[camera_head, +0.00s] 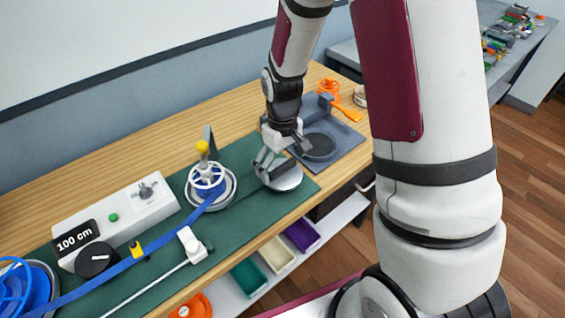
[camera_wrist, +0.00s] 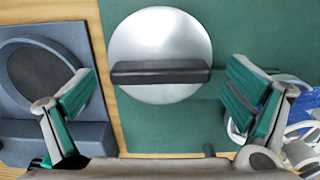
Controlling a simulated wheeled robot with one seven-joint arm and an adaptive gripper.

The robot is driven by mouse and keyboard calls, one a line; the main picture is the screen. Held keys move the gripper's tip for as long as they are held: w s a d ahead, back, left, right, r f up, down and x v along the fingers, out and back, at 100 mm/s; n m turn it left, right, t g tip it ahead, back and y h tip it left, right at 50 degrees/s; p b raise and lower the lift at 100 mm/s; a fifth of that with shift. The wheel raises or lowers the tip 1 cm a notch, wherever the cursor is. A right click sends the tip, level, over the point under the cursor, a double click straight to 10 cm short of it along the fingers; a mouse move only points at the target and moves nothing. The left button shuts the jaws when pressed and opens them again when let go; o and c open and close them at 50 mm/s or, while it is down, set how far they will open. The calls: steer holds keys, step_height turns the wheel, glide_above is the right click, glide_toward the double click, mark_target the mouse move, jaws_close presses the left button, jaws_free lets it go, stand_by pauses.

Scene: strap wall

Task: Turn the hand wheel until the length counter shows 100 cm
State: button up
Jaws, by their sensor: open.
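The length counter (camera_head: 77,236) is a black display reading 100 cm on a white box at the left of the green mat. The hand wheel (camera_head: 204,175) is white and spoked, with a yellow knob and blue strap (camera_head: 152,247) at its base. Part of it shows at the lower right of the wrist view (camera_wrist: 298,132). My gripper (camera_head: 271,168) is open and empty, right of the wheel and apart from it. It hangs over a silver disc (camera_head: 289,180) with a dark bar handle, which lies between the fingers in the wrist view (camera_wrist: 160,40).
A grey tray (camera_head: 346,142) with a dark round pad lies right of the disc. Coloured bins (camera_head: 276,256) stand below the bench.

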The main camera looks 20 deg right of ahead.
steer(key=shift+r, duration=0.1)
step_height(320, 180, up, 12)
stand_by(0.6)
stand_by(2.2)
